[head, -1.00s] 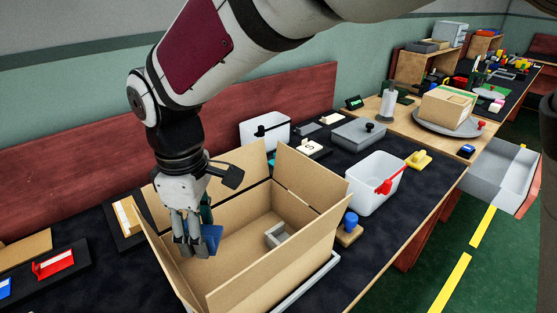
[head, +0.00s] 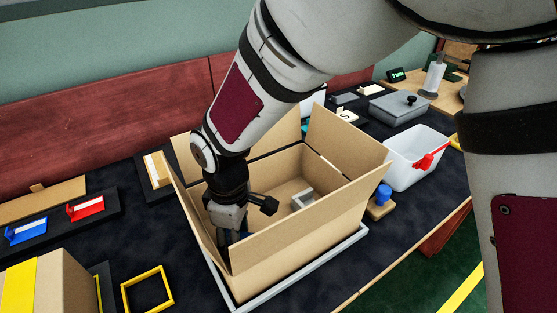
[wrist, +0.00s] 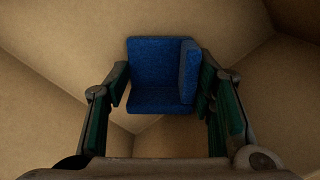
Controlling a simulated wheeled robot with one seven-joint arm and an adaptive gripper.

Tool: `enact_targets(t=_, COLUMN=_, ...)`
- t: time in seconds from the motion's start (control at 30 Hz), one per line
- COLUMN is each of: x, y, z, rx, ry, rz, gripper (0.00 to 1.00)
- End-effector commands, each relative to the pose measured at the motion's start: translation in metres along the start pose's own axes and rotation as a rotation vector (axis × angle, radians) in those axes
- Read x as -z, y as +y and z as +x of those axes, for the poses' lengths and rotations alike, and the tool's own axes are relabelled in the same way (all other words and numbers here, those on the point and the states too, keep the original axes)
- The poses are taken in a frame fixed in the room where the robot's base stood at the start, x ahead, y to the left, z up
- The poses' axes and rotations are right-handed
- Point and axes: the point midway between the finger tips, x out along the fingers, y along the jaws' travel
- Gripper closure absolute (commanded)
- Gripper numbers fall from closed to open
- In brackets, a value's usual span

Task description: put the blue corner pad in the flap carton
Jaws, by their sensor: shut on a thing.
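The blue corner pad (wrist: 158,80) shows in the wrist view between the two fingers of my gripper (wrist: 163,95), which is shut on it. In the head view the flap carton (head: 280,248) stands open on the dark table with its flaps raised. My gripper (head: 232,232) reaches down inside the left part of the carton, and its fingertips are partly hidden by the near left flap. Only a trace of blue shows there. In the wrist view, carton walls surround the pad; I cannot tell whether it touches the floor. A grey corner piece (head: 303,199) lies inside the carton.
A white bin with a red scoop (head: 415,155) and a blue-knobbed stamp (head: 382,198) stand right of the carton. Red (head: 86,208) and blue (head: 26,230) pieces lie left. A yellow frame (head: 147,290) and taped box (head: 40,285) are in front left.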

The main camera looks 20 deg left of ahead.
Motion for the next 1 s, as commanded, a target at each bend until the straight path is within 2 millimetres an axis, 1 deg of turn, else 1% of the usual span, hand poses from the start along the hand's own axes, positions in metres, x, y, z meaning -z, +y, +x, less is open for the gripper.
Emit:
enact_targets(t=0.37, x=0.0, y=0.0, z=0.005, rx=0.0, ry=0.0, rz=0.0, gripper=0.63)
enact_targets(t=0.4, x=0.0, y=0.0, z=0.004, rx=-0.001, ry=0.0, rz=0.0, gripper=0.44)
enact_targets(t=0.43, x=0.0, y=0.0, z=0.004, rx=-0.001, ry=0.0, rz=0.0, gripper=0.42)
enact_targets(t=0.73, x=0.0, y=0.0, z=0.003, rx=-0.001, ry=0.001, rz=0.0, gripper=0.42)
enact_targets(t=0.87, x=0.001, y=0.0, z=-0.006, rx=-0.002, ry=0.002, rz=0.0, gripper=0.42)
enact_targets(t=0.97, x=0.001, y=0.001, z=-0.021, rx=-0.003, ry=0.003, rz=0.001, gripper=0.42)
enact_targets(t=1.0, x=0.0, y=0.001, z=-0.029, rx=-0.003, ry=0.003, rz=0.001, gripper=0.42)
